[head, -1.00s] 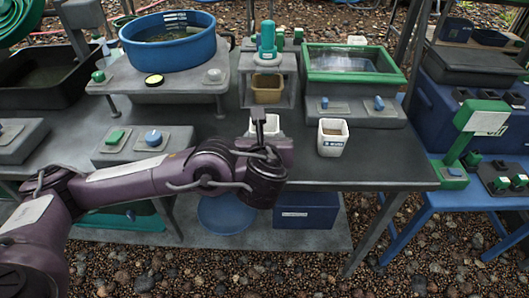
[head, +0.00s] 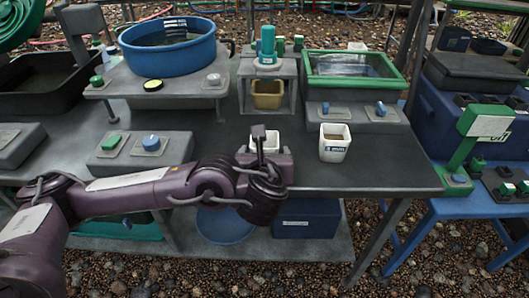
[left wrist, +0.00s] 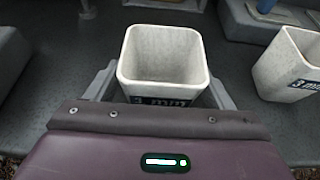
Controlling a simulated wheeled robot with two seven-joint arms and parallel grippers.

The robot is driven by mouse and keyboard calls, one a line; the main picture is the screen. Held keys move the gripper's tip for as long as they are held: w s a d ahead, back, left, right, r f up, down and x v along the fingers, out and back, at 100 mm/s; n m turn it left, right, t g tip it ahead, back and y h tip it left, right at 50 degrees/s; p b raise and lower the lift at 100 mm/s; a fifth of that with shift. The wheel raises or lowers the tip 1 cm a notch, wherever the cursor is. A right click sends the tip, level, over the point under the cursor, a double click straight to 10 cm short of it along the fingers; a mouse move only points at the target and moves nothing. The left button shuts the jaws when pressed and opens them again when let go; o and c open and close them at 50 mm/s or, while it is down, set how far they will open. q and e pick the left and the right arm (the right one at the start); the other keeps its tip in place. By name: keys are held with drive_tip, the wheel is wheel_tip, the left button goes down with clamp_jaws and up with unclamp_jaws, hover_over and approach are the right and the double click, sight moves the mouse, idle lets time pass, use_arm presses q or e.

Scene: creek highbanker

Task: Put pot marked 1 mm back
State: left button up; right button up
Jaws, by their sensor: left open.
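A white square pot (left wrist: 162,55) stands upright on the grey bench, open at the top. Its front label appears to read "3 mm", partly covered by my wrist. In the head view this pot (head: 270,138) is mostly behind my left gripper (head: 260,150). In the left wrist view my left gripper (left wrist: 163,88) is open, with one finger on each side of the pot. A second white pot (head: 334,152), with brownish contents, stands to the right; its label also appears to read "3 mm" in the left wrist view (left wrist: 290,70). I make out no "1 mm" label. My right gripper is out of view.
A tan pot (head: 267,101) sits under a small grey stand (head: 244,78) behind. A green-rimmed box (head: 355,86) is at back right, a blue tub (head: 170,58) at back left. The bench's right front (head: 395,177) is clear.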

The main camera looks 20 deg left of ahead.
use_arm(q)
drive_tip(key=shift+s+r, duration=0.1)
drive_tip(key=shift+r, duration=0.15)
drive_tip(key=p+v, duration=0.4)
drive_tip(key=v, duration=0.7)
drive_tip(key=s+d+f+n+g+h, duration=0.2)
drive_tip(key=d+f+n+g, duration=0.15)
drive_tip(key=f+n, duration=0.4)
drive_tip(key=s+d+f+n+g+h, duration=0.2)
drive_tip(key=s+f+n+g+h, duration=0.15)
drive_tip(key=f+n, duration=0.45)
drive_tip(key=s+a+f+n+g, duration=0.2)
drive_tip(key=s+a+f+n, duration=0.2)
drive_tip(key=f+n, duration=0.2)
drive_tip(key=s+a+f+n+g, duration=0.1)
drive_tip(key=s+a+f+n, duration=0.2)
drive_tip(key=f+n, duration=0.3)
drive_tip(key=shift+s+a+n+g, duration=0.4)
drive_tip(key=shift+s+n, duration=0.15)
drive_tip(key=shift+n, duration=0.3)
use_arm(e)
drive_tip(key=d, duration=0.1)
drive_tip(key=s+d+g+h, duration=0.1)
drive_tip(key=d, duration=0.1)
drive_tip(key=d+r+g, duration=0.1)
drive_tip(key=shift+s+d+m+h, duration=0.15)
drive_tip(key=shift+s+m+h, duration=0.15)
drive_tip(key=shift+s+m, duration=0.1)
